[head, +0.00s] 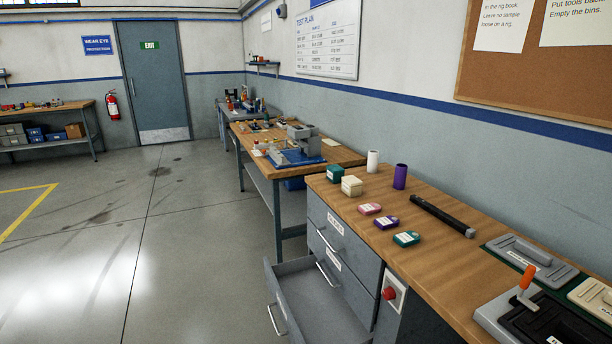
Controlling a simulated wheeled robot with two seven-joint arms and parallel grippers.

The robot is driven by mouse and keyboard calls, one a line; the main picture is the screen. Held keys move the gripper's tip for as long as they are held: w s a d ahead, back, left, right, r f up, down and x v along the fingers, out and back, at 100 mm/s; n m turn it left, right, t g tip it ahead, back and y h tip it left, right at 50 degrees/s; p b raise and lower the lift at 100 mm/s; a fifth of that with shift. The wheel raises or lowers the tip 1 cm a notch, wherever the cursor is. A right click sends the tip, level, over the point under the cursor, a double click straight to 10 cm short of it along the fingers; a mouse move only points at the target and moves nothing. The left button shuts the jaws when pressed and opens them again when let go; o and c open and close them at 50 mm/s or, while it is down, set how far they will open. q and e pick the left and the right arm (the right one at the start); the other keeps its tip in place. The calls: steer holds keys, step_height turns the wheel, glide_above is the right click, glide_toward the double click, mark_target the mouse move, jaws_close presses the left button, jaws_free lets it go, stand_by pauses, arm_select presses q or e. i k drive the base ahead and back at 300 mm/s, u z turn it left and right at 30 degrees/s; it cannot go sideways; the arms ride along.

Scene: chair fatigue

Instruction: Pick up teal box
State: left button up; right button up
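A teal box (335,173), roughly cube-shaped, stands on the wooden top of the drawer cabinet (458,208), near its far left corner. A cream box (352,185) of similar shape stands close in front of it and to its right. A flat teal piece with a white label (406,239) lies nearer on the same top, close to the front edge. Neither of my grippers shows in the head view.
A white cylinder (373,161), a purple cylinder (400,176), flat pink (370,208) and purple (386,223) pieces and a black bar (442,215) share the top. The lower drawer (318,300) stands open into the floor space. Free floor (190,240) lies left.

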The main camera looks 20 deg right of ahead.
mark_target(335, 173)
steer(key=u, duration=0.75)
steer(key=i, duration=2.6)
steer(key=z, duration=3.55)
